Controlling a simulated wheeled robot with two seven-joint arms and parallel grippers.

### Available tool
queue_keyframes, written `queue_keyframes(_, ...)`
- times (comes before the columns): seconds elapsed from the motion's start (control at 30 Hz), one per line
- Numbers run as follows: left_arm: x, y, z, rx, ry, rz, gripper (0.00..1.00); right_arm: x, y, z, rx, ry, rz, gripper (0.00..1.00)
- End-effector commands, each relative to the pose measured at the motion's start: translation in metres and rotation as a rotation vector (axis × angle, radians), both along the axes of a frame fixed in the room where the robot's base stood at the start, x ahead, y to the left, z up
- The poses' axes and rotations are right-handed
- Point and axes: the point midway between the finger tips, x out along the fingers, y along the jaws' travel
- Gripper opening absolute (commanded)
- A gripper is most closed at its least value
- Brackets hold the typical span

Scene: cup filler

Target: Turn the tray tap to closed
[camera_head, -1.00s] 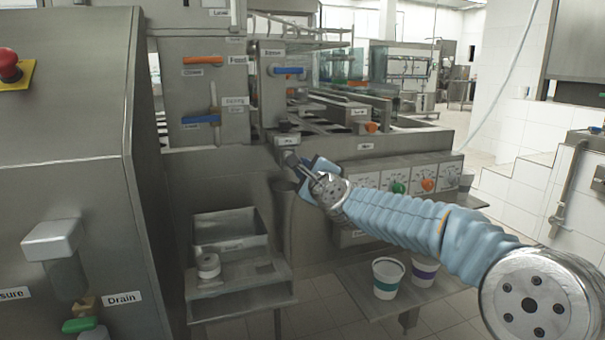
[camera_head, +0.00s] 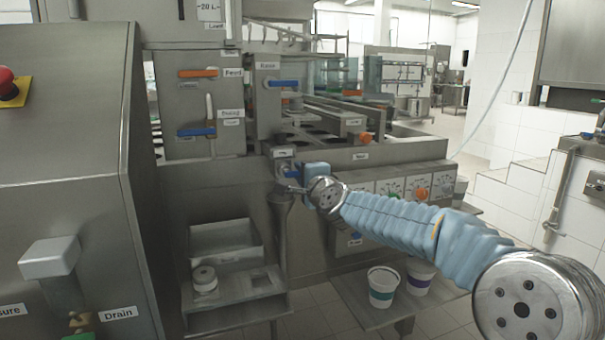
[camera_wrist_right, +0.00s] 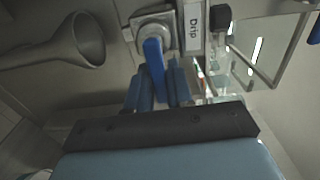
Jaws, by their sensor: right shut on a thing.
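The tray tap (camera_head: 284,168) sits on the front of the steel machine, below a small label. In the right wrist view its round metal body (camera_wrist_right: 153,30) is beside a label reading "Drip", and its blue lever (camera_wrist_right: 153,58) points toward my gripper. My right gripper (camera_head: 300,176) is at the tap, its blue fingers (camera_wrist_right: 157,85) on either side of the lever and shut on it. The lever's end is partly hidden between the fingers. My left gripper is in neither view.
A metal funnel (camera_wrist_right: 82,42) is close beside the tap. Other levers, blue (camera_head: 196,132) and orange (camera_head: 197,73), are on the panel above. Two white cups (camera_head: 382,286) stand on a low shelf. A white roll (camera_head: 204,279) sits on a steel stand.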

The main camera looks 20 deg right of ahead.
Motion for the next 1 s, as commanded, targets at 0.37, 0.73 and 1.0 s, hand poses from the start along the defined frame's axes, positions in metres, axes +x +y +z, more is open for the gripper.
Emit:
queue_keyframes(0.37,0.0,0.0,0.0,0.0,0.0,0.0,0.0,0.0,0.0,-0.001,-0.007,0.001,0.001,0.0)
queue_keyframes(0.73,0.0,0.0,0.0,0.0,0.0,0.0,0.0,0.0,0.0,0.0,-0.004,0.001,0.001,0.41)
queue_keyframes(1.0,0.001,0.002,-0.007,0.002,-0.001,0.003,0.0,-0.025,-0.001,-0.001,-0.003,-0.002,0.0,0.41)
